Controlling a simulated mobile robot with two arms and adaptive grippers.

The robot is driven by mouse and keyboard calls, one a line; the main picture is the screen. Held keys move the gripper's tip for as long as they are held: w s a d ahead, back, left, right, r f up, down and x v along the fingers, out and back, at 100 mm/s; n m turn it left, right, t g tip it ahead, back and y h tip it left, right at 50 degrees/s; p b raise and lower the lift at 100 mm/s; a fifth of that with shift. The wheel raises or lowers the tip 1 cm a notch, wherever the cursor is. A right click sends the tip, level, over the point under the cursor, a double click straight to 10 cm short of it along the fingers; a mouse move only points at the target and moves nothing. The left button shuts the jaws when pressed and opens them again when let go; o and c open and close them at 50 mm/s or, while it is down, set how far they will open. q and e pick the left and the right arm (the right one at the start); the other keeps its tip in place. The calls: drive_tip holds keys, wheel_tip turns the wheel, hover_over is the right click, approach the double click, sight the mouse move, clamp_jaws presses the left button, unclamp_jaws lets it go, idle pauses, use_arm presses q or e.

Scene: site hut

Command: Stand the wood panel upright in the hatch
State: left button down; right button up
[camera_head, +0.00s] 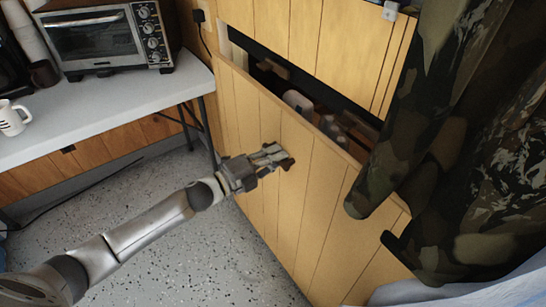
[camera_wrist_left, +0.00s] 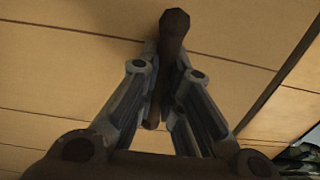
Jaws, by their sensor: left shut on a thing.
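The wood panel (camera_head: 242,115) has vertical grooves and stands steeply across the hatch, its upper edge tilted out from the wall. A dark gap shows the hatch (camera_head: 345,112) above and behind that edge. My left gripper (camera_head: 274,158) is at the panel's face, shut on a small dark brown handle. In the left wrist view the handle (camera_wrist_left: 173,35) runs between the two fingers, with the panel (camera_wrist_left: 70,65) filling the background. The panel's lower edge is not clearly seen. My right gripper is not in view.
Several items, including a pale bottle (camera_head: 298,102), sit inside the hatch. A counter (camera_head: 130,108) with a toaster oven (camera_head: 100,38) and white mug (camera_head: 12,118) is at left. The speckled floor (camera_head: 150,200) is largely clear.

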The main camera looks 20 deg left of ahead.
use_arm(q)
drive_tip(key=shift+w+d+r, duration=0.3)
drive_tip(key=shift+w+d, duration=0.1)
drive_tip(key=shift+w, duration=0.05)
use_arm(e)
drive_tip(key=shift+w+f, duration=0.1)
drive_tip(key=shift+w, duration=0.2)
use_arm(q)
drive_tip(key=shift+w, duration=0.1)
drive_tip(key=shift+x, duration=0.8)
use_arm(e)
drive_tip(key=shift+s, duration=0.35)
use_arm(q)
drive_tip(key=shift+d, duration=0.15)
